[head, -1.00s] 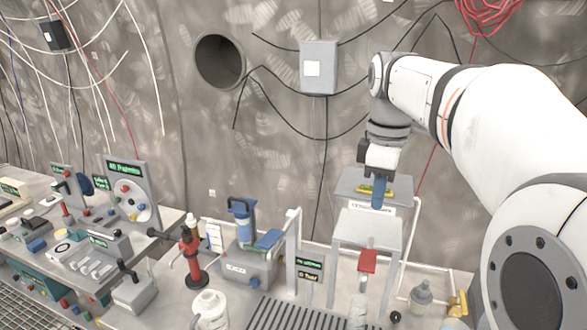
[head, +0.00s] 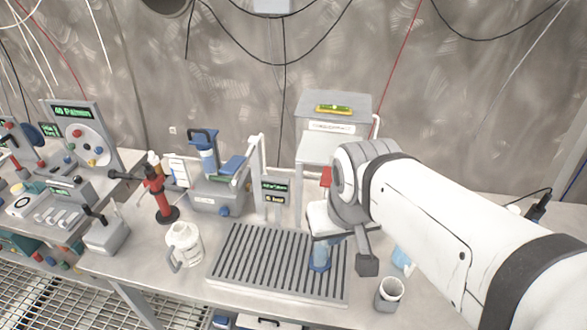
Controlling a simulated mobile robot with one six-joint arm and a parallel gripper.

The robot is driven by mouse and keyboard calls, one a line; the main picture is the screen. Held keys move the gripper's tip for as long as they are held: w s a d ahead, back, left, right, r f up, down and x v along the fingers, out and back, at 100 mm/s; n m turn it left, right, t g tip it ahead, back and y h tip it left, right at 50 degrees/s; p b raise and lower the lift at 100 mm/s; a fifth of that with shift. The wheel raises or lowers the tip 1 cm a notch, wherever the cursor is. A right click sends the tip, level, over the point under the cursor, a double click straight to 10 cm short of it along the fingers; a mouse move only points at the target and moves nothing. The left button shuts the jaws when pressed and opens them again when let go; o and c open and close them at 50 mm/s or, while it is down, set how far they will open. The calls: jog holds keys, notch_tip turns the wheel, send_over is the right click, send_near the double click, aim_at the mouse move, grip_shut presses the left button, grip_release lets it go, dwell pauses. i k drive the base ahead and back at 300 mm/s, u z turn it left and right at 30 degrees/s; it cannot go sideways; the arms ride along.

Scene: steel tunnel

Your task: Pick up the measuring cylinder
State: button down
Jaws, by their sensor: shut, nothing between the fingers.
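My gripper (head: 319,260) points down over the right part of the slatted grey drain rack (head: 262,262). Its blue fingers are shut with nothing between them. I cannot clearly make out the measuring cylinder; my wrist and arm cover the area right of the rack, where it may be hidden. A white jug with a handle (head: 184,247) stands left of the rack, apart from my gripper.
A red stand (head: 160,195) and a grey-blue device (head: 212,185) stand behind the jug. A grey raised stand (head: 335,105) bears a green-yellow level at the back. A light blue object (head: 403,260) shows partly beside my arm. A control console (head: 85,135) is at left.

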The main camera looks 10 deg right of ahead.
aim_at(320, 262)
jog(key=z, duration=0.35)
jog(key=k, duration=1.1)
jog(key=z, duration=0.65)
jog(key=i, duration=0.75)
jog(key=u, duration=1.1)
